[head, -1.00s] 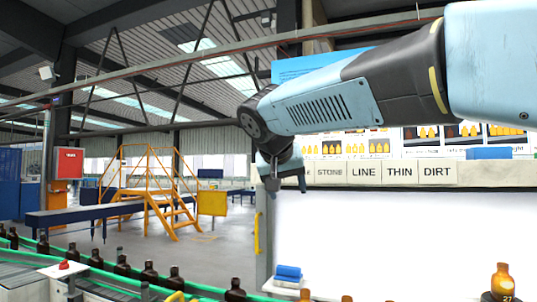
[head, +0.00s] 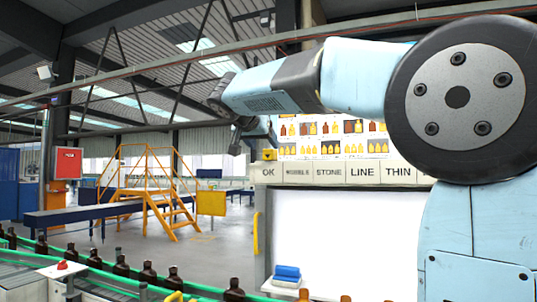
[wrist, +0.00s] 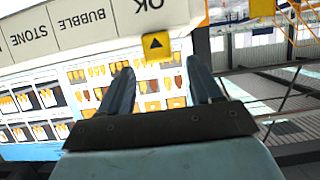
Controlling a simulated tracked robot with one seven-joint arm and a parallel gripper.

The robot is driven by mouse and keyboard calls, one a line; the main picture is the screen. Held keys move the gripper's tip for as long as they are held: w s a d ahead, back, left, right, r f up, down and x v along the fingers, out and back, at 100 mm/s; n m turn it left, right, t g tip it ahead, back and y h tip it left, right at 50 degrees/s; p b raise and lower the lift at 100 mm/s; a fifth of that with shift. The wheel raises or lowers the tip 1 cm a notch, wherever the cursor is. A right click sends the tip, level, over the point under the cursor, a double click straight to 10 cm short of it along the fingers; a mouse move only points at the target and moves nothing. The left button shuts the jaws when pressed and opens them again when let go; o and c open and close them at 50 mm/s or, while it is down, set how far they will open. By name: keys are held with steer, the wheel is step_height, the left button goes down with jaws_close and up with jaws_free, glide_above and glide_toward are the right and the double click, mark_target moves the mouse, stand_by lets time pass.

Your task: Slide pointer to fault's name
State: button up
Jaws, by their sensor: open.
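The pointer (head: 269,155) is a yellow tile with a black triangle. It stands above the OK label (head: 268,171) at the left end of a row of fault names, and it also shows in the wrist view (wrist: 155,45). To its right come BUBBLE (head: 299,171), STONE (head: 328,172), LINE (head: 362,172) and THIN (head: 398,172). My arm hides the label beyond THIN. My gripper (wrist: 158,65) is open and empty. In the wrist view the pointer appears between its two fingertips; I cannot tell whether they touch it. In the head view my gripper (head: 253,142) is beside the pointer.
A chart of bottle pictures (head: 330,138) hangs behind the label row. Brown bottles (head: 148,272) line the conveyor at the left. My arm covers the right side.

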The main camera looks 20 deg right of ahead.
mark_target(270, 153)
steer(key=x, duration=0.7)
